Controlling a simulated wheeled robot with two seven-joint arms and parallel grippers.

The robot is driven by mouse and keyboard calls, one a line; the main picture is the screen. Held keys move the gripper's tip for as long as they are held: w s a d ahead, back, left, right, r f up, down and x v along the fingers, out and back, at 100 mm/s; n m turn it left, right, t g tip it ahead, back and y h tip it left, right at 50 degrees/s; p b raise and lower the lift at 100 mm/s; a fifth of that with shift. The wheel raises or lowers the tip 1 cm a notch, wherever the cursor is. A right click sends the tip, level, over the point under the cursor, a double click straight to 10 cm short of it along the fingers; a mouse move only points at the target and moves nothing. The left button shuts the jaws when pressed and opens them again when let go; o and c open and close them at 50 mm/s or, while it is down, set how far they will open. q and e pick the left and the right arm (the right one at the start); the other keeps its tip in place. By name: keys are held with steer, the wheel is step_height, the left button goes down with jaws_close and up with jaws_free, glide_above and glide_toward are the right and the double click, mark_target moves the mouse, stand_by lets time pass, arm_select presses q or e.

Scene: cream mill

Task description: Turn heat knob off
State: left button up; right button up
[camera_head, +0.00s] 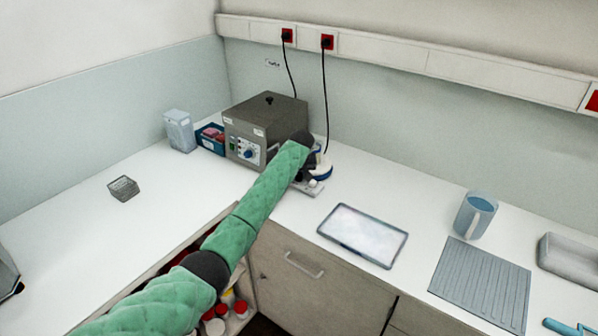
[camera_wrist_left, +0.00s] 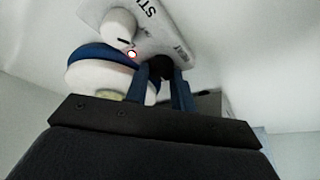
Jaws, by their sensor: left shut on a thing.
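The hotplate stirrer (camera_head: 318,172) stands on the counter, with a blue-and-white round top and a light grey base. My left arm in its green sleeve reaches over it and hides much of it. In the left wrist view its front panel (camera_wrist_left: 158,30) shows printed lettering, a white round knob (camera_wrist_left: 117,25) and a small glowing red light (camera_wrist_left: 131,54). The dark heat knob (camera_wrist_left: 160,63) sits between the fingertips of my left gripper (camera_wrist_left: 162,74), which is shut on it. The fingers partly hide the knob, so its setting cannot be read. My right gripper is not in view.
A grey box-shaped device (camera_head: 265,115) stands just left of the stirrer. A blue container (camera_head: 211,143) and a clear bin (camera_head: 179,130) are further left. A tray (camera_head: 363,235), a mug (camera_head: 475,214) and a ribbed mat (camera_head: 481,283) lie to the right. A cord hangs behind the stirrer.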

arm_select(q)
steer(key=shift+d+r+n+y, duration=0.15)
steer(key=shift+n+y, duration=0.15)
steer(key=shift+n, duration=0.6)
steer(key=n+y, duration=0.1)
steer(key=n, duration=0.2)
steer(key=shift+w+g, duration=0.1)
steer(key=shift+g, duration=0.2)
steer(key=shift+n+y+b, duration=0.4)
steer(key=shift+n, duration=0.7)
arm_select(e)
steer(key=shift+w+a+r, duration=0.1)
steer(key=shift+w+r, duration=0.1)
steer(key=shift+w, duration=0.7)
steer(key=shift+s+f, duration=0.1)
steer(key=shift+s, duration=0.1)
arm_select(q)
steer(key=o, duration=0.7)
